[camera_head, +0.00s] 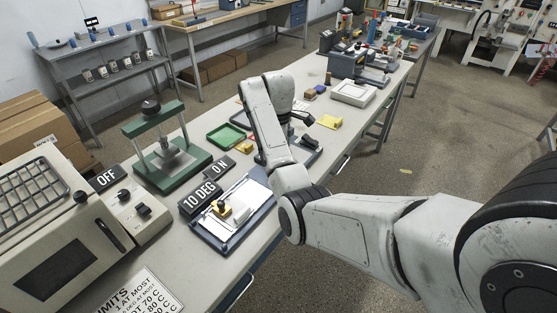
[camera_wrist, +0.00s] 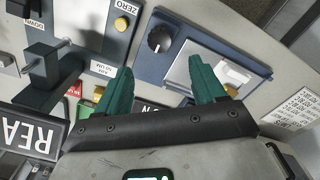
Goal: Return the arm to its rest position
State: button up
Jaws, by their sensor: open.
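My arm reaches from the lower right across the front edge of the long bench (camera_head: 190,275) in the head view. It bends over the bench, and its far end hides most of my gripper there. In the wrist view my gripper (camera_wrist: 155,88) shows two green fingers standing well apart, with nothing held between them. Below and beyond the fingers lies a blue device (camera_wrist: 150,65) with a black knob and a pale plate. Whether the fingers touch anything cannot be told.
A blue-framed tray (camera_head: 215,243) with a white sheet lies left of my arm. A green press (camera_head: 190,172) and an oven-like box (camera_head: 60,250) stand farther left. A green tray (camera_head: 226,135) and yellow pieces (camera_head: 329,122) lie near my gripper. Floor at right is open.

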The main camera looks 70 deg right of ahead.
jog(key=shift+r, duration=0.7)
jog(key=a+f, duration=0.2)
jog(key=a, duration=0.4)
jog(key=w+a+f+m+t+h, duration=0.1)
jog(key=a+f, duration=0.2)
jog(key=a, duration=0.2)
jog(key=a+f+t, duration=0.1)
jog(key=a+f, duration=0.1)
jog(key=a, duration=0.4)
jog(key=shift+w+a+f+m, duration=0.2)
jog(key=shift+a+f+m, duration=0.1)
jog(key=shift+f+m, duration=0.1)
jog(key=s+a+m+t, duration=0.1)
jog(key=s+a, duration=0.2)
jog(key=a, duration=0.3)
jog(key=s+a+r+t+y, duration=0.1)
jog(key=s+a, duration=0.1)
jog(key=a, duration=0.5)
jog(key=s+a+m+t, duration=0.1)
jog(key=s+a, duration=0.2)
jog(key=a, duration=0.3)
jog(key=s+d+f+m+g+b, duration=0.1)
jog(key=s+f+g+b, duration=0.3)
jog(key=s+f, duration=0.6)
jog(key=shift+s+d+b, duration=0.15)
jog(key=shift+s+b, duration=0.15)
jog(key=shift+s, duration=0.2)
